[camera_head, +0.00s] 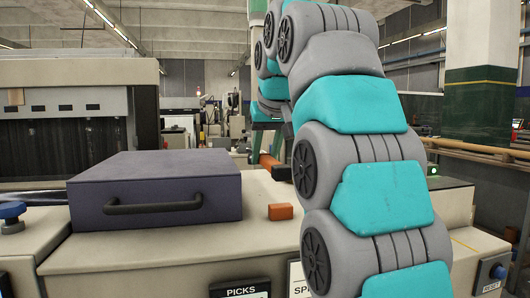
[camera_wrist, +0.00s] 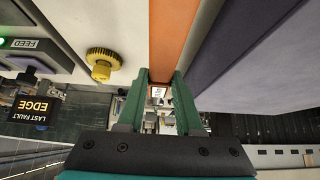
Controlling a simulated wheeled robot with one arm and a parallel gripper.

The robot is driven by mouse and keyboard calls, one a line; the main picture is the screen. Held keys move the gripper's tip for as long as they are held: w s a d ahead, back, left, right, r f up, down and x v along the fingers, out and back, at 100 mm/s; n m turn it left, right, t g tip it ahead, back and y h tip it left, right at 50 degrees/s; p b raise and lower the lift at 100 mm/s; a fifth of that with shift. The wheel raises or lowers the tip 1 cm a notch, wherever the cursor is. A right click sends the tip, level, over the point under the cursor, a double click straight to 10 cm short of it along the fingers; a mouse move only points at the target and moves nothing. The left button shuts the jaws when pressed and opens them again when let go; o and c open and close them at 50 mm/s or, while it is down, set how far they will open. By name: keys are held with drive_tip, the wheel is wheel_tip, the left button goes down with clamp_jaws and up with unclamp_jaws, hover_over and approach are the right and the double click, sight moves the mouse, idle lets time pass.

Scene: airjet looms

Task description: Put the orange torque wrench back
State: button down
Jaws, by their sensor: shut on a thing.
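My gripper (camera_wrist: 158,92) has green fingers, closed on the sides of the orange torque wrench (camera_wrist: 172,35). In the wrist view the wrench is a long orange bar running up from between the fingers to the top edge. A small white label shows near its end. In the head view the gripper (camera_head: 265,148) points down behind the machine top's near part, with the orange wrench (camera_head: 269,161) at its fingertips, partly hidden by my arm. A short orange block (camera_head: 280,211) lies on the machine top; I cannot tell what it is.
A dark purple box (camera_head: 155,183) with a black handle stands on the machine top (camera_head: 235,245), left of the orange block. It appears close beside the wrench in the wrist view (camera_wrist: 255,55).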

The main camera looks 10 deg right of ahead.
sight(269, 158)
drive_tip(key=shift+f+b, duration=0.65)
drive_tip(key=shift+f, duration=0.55)
drive_tip(key=shift+f+b, duration=0.4)
drive_tip(key=shift+f, duration=0.6)
idle(1.5)
drive_tip(key=c, duration=0.5)
unclamp_jaws()
drive_tip(key=shift+r, duration=0.1)
drive_tip(key=p+v, duration=0.2)
drive_tip(key=v, duration=0.4)
drive_tip(key=shift+s+r, duration=0.15)
drive_tip(key=shift+r, duration=0.1)
drive_tip(key=shift+s+r, duration=0.35)
drive_tip(key=shift+r, duration=0.05)
drive_tip(key=shift+s+f, duration=0.1)
